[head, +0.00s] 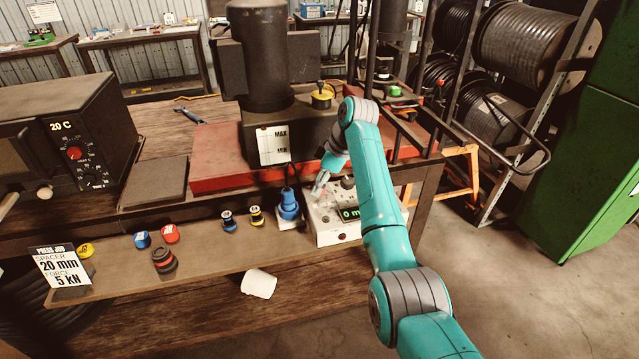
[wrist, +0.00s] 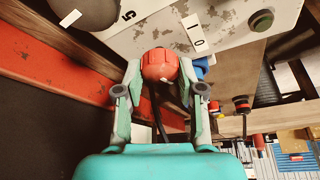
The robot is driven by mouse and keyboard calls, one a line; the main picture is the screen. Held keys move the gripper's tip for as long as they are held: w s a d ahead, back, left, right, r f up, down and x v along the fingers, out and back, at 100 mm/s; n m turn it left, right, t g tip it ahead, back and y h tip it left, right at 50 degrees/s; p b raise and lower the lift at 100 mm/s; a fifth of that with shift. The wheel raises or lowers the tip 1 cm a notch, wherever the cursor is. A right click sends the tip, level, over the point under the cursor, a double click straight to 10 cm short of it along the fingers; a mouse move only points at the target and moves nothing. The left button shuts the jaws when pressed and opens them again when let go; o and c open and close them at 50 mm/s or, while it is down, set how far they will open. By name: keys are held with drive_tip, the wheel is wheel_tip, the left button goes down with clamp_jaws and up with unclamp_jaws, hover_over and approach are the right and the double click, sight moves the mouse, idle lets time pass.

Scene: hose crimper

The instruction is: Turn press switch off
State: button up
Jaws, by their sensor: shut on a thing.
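The press switch is a red knob (wrist: 160,65) on the worn white control box (wrist: 225,18), in the upper middle of the wrist view. A small label marked 0 (wrist: 199,42) lies to the right of the knob. My gripper (wrist: 160,84) is shut on the red knob, with one finger on each side. In the head view my gripper (head: 321,182) reaches down to the same control box (head: 325,238), beside its green-lit display (head: 349,213). The knob's exact setting is hard to tell, and my arm hides part of the box.
A blue plug (head: 288,204) stands left of the box, beside the red press base (head: 215,160). Several small coloured spools lie along the bench's front ledge. A white cup (head: 259,283) lies below them.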

drive_tip(key=n+g, duration=0.2)
drive_tip(key=n, duration=0.3)
drive_tip(key=shift+w, duration=0.1)
drive_tip(key=shift+n, duration=0.3)
idle(0.4)
drive_tip(key=o, duration=1.1)
drive_tip(key=shift+r, duration=0.1)
drive_tip(key=v, duration=1.1)
drive_tip(key=shift+w+r, duration=0.25)
drive_tip(key=shift+r, duration=0.1)
